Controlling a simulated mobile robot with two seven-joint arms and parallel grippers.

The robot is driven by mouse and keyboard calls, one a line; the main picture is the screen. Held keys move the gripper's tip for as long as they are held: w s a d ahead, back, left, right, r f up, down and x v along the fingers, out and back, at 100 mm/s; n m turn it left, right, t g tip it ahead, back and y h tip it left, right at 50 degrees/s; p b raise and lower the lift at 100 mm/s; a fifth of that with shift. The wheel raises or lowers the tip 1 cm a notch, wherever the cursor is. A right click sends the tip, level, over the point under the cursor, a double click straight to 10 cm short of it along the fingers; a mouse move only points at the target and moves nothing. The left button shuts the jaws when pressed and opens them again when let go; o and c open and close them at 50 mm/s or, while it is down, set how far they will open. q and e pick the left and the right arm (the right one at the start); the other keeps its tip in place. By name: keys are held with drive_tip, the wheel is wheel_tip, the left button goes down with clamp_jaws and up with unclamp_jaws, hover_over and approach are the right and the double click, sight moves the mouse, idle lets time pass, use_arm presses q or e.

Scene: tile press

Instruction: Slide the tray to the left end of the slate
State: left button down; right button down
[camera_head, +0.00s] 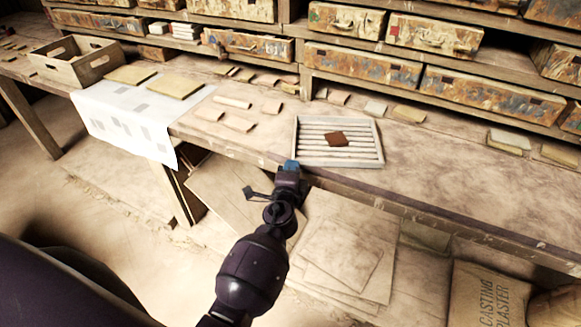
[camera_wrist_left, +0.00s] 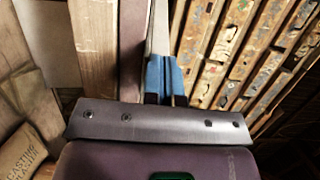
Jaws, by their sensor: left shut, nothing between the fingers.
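A pale grey tray (camera_head: 379,143) with several slats sits on the wooden bench, close to its front edge. A reddish-brown tile (camera_head: 337,139) lies on its slats. My left gripper (camera_head: 291,165) is shut and empty, its blue fingertips at the tray's front left corner. I cannot tell whether they touch it. In the left wrist view the blue fingers (camera_wrist_left: 164,78) lie close together beside a narrow grey strip. I cannot make out a separate slate. My right gripper is not in view.
Several pale tiles (camera_head: 238,123) lie left of the tray on the bench (camera_head: 440,170). Further left are a white cloth (camera_head: 125,128) and a wooden crate (camera_head: 75,62). Shelves with painted drawers (camera_head: 362,66) stand behind. The bench right of the tray is mostly clear.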

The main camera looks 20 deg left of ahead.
sight(294, 156)
use_arm(q)
drive_tip(key=shift+b+x, duration=0.45)
drive_tip(key=shift+x, duration=1.5)
